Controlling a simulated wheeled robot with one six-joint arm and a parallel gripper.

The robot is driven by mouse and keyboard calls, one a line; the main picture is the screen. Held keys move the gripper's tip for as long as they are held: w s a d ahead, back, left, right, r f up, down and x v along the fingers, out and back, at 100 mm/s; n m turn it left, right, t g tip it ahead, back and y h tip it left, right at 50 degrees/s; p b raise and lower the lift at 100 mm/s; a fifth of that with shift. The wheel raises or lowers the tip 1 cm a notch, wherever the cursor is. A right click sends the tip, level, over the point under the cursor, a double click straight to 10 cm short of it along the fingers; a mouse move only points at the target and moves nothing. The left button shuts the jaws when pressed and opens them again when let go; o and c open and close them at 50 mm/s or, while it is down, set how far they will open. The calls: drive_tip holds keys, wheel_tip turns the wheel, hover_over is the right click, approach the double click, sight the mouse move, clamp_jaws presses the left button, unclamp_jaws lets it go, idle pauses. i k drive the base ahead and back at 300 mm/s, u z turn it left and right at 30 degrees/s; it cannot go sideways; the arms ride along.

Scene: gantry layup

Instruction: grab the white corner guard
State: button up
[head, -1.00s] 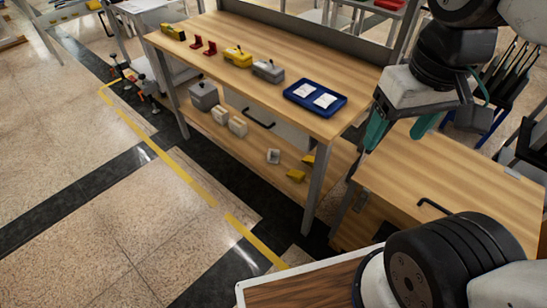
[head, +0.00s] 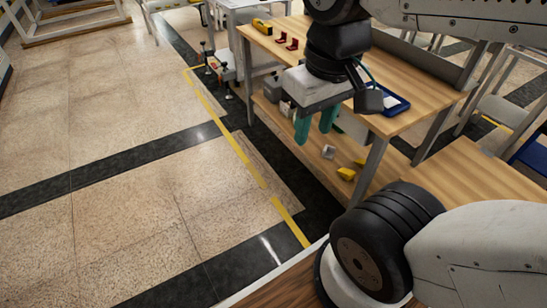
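A small white block-like piece (head: 328,152), which looks like the white corner guard, sits on the lower shelf of the wooden workbench. Its exact shape is too small to tell. Two yellow pieces, one of them a yellow wedge (head: 346,174), lie to its right on the same shelf. My gripper (head: 315,129) has two teal fingers pointing down with a gap between them. It is open and empty. In the picture its fingertips show just above and left of the white piece, apart from it. My gripper and arm hide part of the bench top and shelf.
The workbench top (head: 430,90) holds a blue tray (head: 393,101), red pieces (head: 288,42) and a yellow tool (head: 262,26). A bench leg (head: 367,170) stands right of the shelf pieces. The floor left of the yellow line (head: 238,150) is clear.

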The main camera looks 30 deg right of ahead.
sight(328, 152)
drive_tip(key=u, duration=0.85)
drive_tip(key=i, duration=3.45)
drive_tip(key=z, duration=4.45)
